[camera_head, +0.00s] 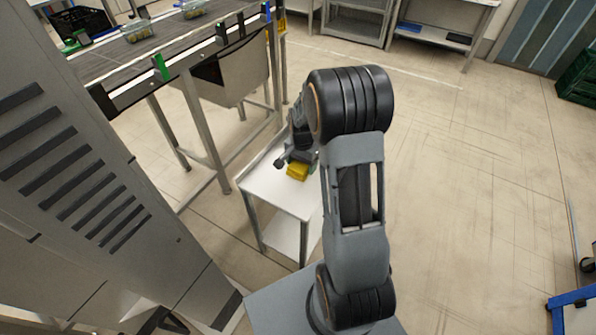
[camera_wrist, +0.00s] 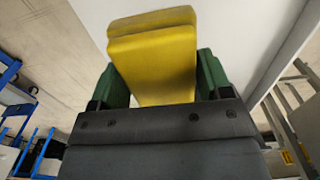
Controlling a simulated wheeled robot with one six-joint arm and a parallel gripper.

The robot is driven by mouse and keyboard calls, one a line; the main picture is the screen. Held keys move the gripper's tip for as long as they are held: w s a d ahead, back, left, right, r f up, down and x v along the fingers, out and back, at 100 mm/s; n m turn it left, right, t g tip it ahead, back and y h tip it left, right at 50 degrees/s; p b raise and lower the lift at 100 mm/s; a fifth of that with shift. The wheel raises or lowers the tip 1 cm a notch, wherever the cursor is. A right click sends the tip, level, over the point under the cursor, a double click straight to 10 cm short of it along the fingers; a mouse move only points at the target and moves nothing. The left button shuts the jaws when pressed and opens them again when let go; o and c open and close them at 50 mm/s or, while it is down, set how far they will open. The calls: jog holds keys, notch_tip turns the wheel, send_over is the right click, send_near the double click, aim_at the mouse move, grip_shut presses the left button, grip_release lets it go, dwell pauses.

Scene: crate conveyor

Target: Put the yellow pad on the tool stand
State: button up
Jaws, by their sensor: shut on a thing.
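The yellow pad (camera_head: 297,171) is at the white-topped tool stand (camera_head: 262,192) in the head view, over its top near the far right part. In the wrist view the yellow pad (camera_wrist: 158,72) sits between the two green fingers of my gripper (camera_wrist: 155,80), which is shut on it. The white stand top (camera_wrist: 235,30) fills the background behind the pad. My gripper also shows in the head view (camera_head: 294,163), partly hidden by my arm. I cannot tell whether the pad touches the stand top.
A conveyor (camera_head: 150,45) with clear containers (camera_head: 137,31) runs along the upper left, with a grey bin (camera_head: 232,75) hanging at its side. Shelves (camera_head: 440,30) stand at the back. A blue frame (camera_head: 572,300) is at lower right. The floor (camera_head: 460,180) to the right is clear.

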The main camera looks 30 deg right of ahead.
jog(key=shift+w+a+f, duration=0.25)
jog(key=shift+w+f, duration=0.65)
jog(key=shift+f, duration=0.25)
jog(key=shift+f+b, duration=0.4)
jog(key=shift+f, duration=1.15)
jog(key=o, duration=0.8)
jog(key=shift+r, duration=0.1)
